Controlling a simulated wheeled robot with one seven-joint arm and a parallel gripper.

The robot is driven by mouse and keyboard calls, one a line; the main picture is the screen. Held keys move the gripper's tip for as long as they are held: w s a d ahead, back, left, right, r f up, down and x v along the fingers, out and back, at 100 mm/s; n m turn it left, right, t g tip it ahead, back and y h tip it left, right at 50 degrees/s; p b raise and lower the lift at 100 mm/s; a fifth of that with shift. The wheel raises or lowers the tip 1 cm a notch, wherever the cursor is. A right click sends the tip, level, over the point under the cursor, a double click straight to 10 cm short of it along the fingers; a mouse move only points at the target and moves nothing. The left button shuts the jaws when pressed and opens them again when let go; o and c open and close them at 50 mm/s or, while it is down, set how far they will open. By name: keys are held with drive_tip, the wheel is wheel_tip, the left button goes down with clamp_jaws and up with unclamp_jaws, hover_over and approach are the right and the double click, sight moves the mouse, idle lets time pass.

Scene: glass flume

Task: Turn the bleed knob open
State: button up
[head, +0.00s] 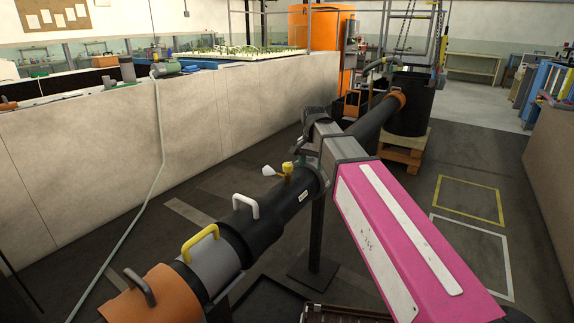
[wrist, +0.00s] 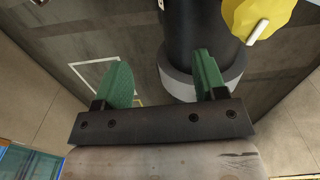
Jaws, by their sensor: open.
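The yellow bleed knob (head: 287,168) stands on top of the black pipe (head: 285,205) in the head view, with a white paddle-shaped piece (head: 268,171) to its left. In the wrist view, a yellow knob (wrist: 250,12) shows at the top right, cut off by the frame edge, with a pale piece (wrist: 257,30) on it. My gripper (wrist: 163,70) is open, its two green fingers apart with nothing held between them. The knob is outside the fingers, beyond the right one. In the head view my gripper is mostly hidden behind my pink arm, close right of the knob.
The pipe carries a white handle (head: 246,206), a yellow handle (head: 201,243) and a dark handle (head: 140,287). A black tank (head: 409,105) stands on a pallet behind. A long pale wall (head: 150,140) runs along the left. Marked floor on the right is clear.

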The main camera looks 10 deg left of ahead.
sight(288, 164)
drive_tip(key=s+a+r+m, duration=0.1)
drive_tip(key=a+r, duration=0.7)
drive_tip(key=r, duration=0.2)
drive_tip(key=f, duration=1)
drive_tip(key=shift+s+a+f, duration=0.15)
drive_tip(key=shift+s+f, duration=0.05)
drive_tip(key=shift+f, duration=0.1)
drive_tip(key=c, duration=0.9)
